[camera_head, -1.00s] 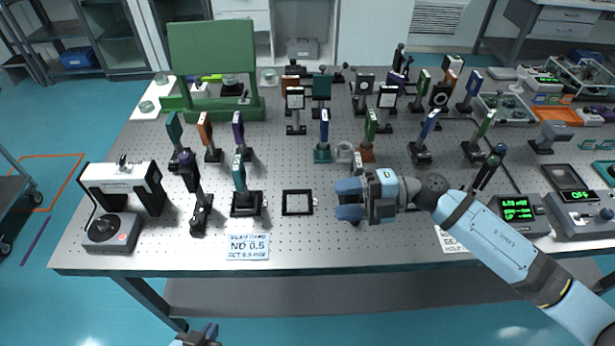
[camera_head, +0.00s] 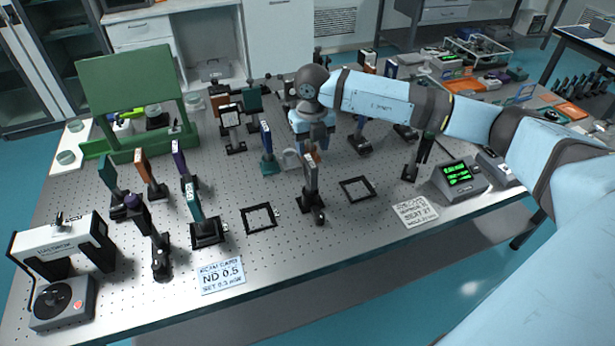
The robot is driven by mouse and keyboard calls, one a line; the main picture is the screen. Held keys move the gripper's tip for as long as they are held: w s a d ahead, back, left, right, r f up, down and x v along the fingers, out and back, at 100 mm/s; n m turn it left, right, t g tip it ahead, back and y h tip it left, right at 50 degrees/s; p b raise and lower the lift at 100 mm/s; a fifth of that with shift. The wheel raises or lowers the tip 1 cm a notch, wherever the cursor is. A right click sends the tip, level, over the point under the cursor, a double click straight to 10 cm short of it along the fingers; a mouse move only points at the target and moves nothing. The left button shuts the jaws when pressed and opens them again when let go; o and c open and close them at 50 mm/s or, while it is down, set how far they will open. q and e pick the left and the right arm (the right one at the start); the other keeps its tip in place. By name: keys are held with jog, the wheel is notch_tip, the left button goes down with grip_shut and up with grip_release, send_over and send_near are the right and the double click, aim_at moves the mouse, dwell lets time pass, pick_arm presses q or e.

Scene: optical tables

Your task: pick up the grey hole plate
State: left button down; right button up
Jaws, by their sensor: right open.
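A small grey plate (camera_head: 311,173) stands upright on a dark post mount near the front middle of the optical table; I take it for the grey hole plate, but I cannot make out a hole. My right gripper (camera_head: 316,141) points down just above and behind it, with the arm coming in from the right. Its jaws are open and no held object shows. The fingertips are partly hidden, and I cannot tell whether they touch the plate. My left gripper is out of view.
A teal plate mount (camera_head: 204,228) stands further left. Coloured plates on posts crowd behind. A green display box (camera_head: 459,177) sits to the right.

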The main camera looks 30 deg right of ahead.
aim_at(310, 161)
notch_tip(310, 161, down, 3)
jog(key=shift+a+r, duration=0.1)
notch_tip(310, 161, down, 4)
jog(key=shift+f+p, duration=0.1)
jog(key=shift+p, duration=0.8)
jog(key=shift+f, duration=0.6)
jog(key=shift+w, duration=0.1)
grip_shut()
